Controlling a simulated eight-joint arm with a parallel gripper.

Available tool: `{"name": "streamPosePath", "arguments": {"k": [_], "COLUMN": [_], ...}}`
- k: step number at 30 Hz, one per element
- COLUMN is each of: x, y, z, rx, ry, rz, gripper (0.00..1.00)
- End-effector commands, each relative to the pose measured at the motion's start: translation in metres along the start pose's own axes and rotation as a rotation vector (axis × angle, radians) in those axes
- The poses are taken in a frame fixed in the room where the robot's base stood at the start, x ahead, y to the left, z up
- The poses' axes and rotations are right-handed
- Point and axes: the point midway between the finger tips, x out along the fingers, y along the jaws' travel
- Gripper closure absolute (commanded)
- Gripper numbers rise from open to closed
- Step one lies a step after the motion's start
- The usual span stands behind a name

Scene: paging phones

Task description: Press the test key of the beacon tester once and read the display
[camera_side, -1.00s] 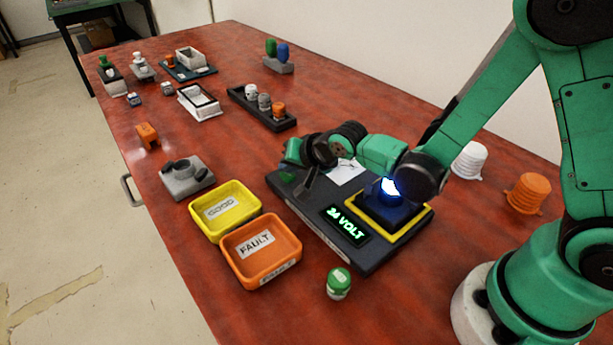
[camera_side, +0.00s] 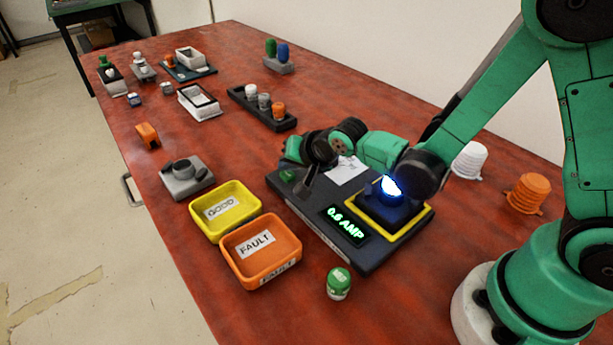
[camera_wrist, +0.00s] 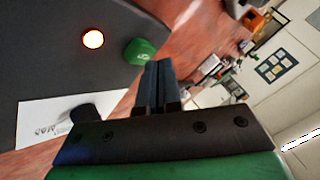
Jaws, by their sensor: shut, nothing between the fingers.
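The beacon tester (camera_side: 330,250) is a dark flat panel on the red table. Its display (camera_side: 345,226) shows "0.6 AMP" in green. A blue beacon (camera_side: 391,187) sits lit in the yellow-edged socket (camera_side: 421,223). The green test key (camera_side: 287,176) is at the panel's far left; it also shows in the wrist view (camera_wrist: 141,51). My gripper (camera_side: 302,194) is shut and empty, low over the panel beside the key. In the wrist view the fingertips (camera_wrist: 155,66) come close to the key's edge; I cannot tell whether they touch it.
A lit orange lamp (camera_wrist: 93,39) and a white paper (camera_wrist: 48,120) are on the panel. The yellow GOOD bin (camera_side: 248,196) and orange FAULT bin (camera_side: 230,266) stand left of it. White (camera_side: 469,162) and orange (camera_side: 526,195) ribbed parts are behind, right.

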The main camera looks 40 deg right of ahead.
Motion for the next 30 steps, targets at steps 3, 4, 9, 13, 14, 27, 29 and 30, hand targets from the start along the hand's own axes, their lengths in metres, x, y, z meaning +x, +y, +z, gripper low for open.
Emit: {"name": "streamPosePath", "arguments": {"k": [3, 4, 9, 13, 14, 27, 29, 30], "x": [-0.004, -0.005, -0.005, -0.005, -0.005, -0.031, -0.035, -0.037], "y": [-0.003, -0.003, -0.004, -0.004, -0.004, -0.022, -0.025, -0.026], "z": [-0.003, -0.003, -0.004, -0.004, -0.004, -0.022, -0.025, -0.026], "rx": [0.000, 0.000, 0.000, 0.000, 0.000, 0.000, 0.000, 0.000], "ry": [0.000, 0.000, 0.000, 0.000, 0.000, 0.000, 0.000, 0.000], "rz": [0.000, 0.000, 0.000, 0.000, 0.000, 0.000, 0.000, 0.000], "gripper": [1.00, 1.00, 1.00, 1.00, 1.00, 1.00, 1.00, 1.00]}}
